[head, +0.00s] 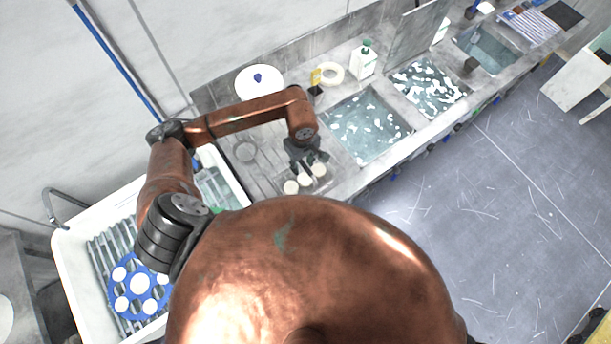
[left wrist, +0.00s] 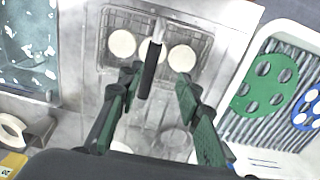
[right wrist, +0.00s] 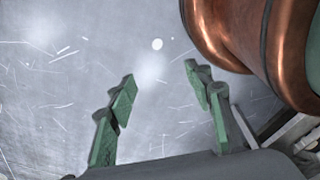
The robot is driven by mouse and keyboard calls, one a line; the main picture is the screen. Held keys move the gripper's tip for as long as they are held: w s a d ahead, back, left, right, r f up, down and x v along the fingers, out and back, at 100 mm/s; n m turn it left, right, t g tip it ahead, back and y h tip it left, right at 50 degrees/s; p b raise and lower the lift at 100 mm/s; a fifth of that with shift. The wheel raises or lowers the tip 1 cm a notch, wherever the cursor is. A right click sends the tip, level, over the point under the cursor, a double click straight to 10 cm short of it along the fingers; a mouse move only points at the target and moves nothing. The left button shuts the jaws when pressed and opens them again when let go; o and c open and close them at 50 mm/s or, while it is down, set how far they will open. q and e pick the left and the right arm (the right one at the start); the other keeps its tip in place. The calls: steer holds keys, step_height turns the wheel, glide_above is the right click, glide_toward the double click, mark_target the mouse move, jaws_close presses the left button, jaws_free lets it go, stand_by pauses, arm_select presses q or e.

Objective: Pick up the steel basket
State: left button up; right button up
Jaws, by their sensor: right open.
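The steel basket (left wrist: 110,72) is a wire basket in the left wrist view, with a dark upright handle (left wrist: 150,72) and white discs (left wrist: 183,57) in it. In the head view it is mostly hidden under my left gripper (head: 308,158); pale discs (head: 305,181) show there. My left gripper (left wrist: 160,86) is open, its fingertips on either side of the handle's near end as seen; whether they touch it I cannot tell. My right gripper (right wrist: 160,74) is open and empty above the grey floor.
Water-filled basins (head: 367,124) line the counter to the right, with a white bottle (head: 364,62) and tape roll (head: 330,73) behind. At left a white sink (head: 74,262) holds a blue holed disc (head: 122,301). A green holed disc (left wrist: 262,86) lies there too.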

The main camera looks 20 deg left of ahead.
mark_target(305, 165)
arm_select(q)
steer(key=f, duration=0.1)
steer(key=w+f+p, duration=0.1)
steer(key=shift+w+d+f, duration=0.1)
steer(key=shift+f, duration=0.2)
steer(key=shift+w+f+p, duration=0.3)
steer(key=shift+w+f, duration=0.1)
steer(key=shift+f, duration=0.4)
steer(key=shift+s+f, duration=0.25)
steer(key=shift+f, duration=0.05)
steer(key=shift+w+f, duration=0.1)
steer(key=shift+w, duration=0.1)
steer(key=c, duration=0.3)
steer(key=shift+s, duration=0.2)
steer(key=c, duration=0.5)
steer(key=shift+w, duration=0.1)
jaws_close()
arm_select(e)
steer(key=shift+w+r, duration=0.3)
steer(key=shift+r, duration=0.25)
steer(key=shift+w+r, duration=0.25)
steer(key=shift+r, duration=0.25)
steer(key=shift+d, duration=0.15)
